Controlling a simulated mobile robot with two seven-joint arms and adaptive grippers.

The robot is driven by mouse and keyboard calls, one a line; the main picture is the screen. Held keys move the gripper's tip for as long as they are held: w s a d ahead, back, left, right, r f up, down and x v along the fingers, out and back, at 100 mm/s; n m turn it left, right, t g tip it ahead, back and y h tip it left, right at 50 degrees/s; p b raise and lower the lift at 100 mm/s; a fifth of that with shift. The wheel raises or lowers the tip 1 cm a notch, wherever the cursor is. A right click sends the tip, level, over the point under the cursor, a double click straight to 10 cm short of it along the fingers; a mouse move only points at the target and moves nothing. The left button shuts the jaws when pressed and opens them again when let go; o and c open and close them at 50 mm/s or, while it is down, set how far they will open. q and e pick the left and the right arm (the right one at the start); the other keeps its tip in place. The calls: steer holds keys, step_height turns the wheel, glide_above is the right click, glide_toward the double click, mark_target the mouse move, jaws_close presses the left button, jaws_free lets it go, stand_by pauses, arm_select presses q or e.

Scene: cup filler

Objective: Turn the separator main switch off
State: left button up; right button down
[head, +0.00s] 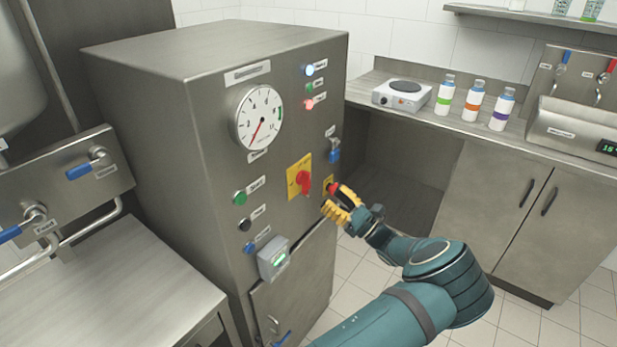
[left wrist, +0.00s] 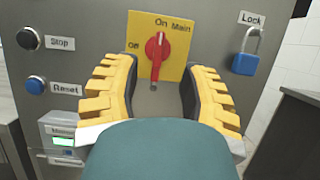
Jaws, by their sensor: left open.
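The main switch is a red rotary knob (head: 303,182) on a yellow plate (head: 293,171) on the front of the steel cabinet. In the left wrist view the knob (left wrist: 157,50) stands nearly upright, pointing at "On"; "Off" is marked to its left. My left gripper (head: 343,205) is open and empty, in front of the panel and right of the knob in the head view. In the left wrist view its yellow fingers (left wrist: 160,95) spread on both sides of the plate's lower part, with the knob ahead between them, apparently untouched. My right gripper is not in view.
A blue padlock (head: 334,155) hangs right of the switch. A red button on a small yellow plate (head: 328,183) is partly hidden by my fingers. Stop and Reset buttons (head: 245,225) and a small display box (head: 273,258) are at lower left. A counter (head: 455,125) holds bottles.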

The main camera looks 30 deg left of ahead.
mark_target(310, 179)
arm_select(q)
steer(key=x, duration=0.9)
steer(key=shift+a+b, duration=0.3)
steer(key=shift+b, duration=0.05)
jaws_close()
